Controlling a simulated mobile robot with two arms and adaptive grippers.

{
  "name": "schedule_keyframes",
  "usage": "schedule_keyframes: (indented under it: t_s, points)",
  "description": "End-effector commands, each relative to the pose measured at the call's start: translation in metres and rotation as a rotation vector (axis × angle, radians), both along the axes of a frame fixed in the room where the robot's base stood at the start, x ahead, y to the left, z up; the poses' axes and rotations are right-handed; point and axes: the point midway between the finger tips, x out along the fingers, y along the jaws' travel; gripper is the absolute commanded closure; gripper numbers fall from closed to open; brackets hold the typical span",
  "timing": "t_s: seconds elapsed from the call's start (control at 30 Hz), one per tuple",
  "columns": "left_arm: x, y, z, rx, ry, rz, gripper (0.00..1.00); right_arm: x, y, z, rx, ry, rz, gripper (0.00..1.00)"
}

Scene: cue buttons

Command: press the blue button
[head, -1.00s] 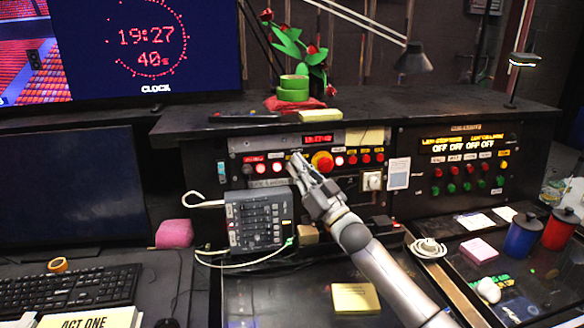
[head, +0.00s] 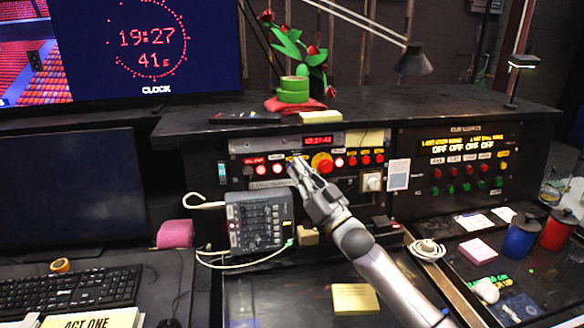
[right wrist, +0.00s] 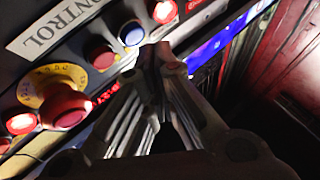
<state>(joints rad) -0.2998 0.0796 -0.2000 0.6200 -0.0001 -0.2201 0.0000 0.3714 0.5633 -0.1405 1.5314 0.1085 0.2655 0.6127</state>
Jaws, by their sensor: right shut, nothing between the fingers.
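The blue button (right wrist: 132,33) is a small round button in a pale ring on the dark control panel, seen in the right wrist view. In the head view I cannot make it out; my gripper covers that part of the panel. My right gripper (head: 293,163) is shut and empty, its tips at the panel's button row. In the right wrist view its fingertips (right wrist: 158,62) appear just below and right of the blue button. I cannot tell whether they touch the panel. My left gripper is not in view.
A lit red button (right wrist: 162,10) and an unlit red button (right wrist: 100,56) flank the blue one. A large red knob (head: 322,163) sits close right of my gripper. A grey mixer box (head: 258,222) stands below left. A second button panel (head: 463,168) is at right.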

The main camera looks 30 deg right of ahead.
Motion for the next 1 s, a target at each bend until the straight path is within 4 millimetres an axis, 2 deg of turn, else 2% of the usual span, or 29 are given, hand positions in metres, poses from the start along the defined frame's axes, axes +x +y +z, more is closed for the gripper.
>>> schedule_keyframes:
  t_s: [0.6, 1.0]
  points:
    - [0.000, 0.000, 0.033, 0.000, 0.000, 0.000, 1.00, -0.046, 0.012, 0.009, 0.000, 0.000, 0.000, 1.00]
    - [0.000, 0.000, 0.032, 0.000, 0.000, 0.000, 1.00, -0.048, 0.012, 0.008, 0.000, 0.000, 0.000, 1.00]
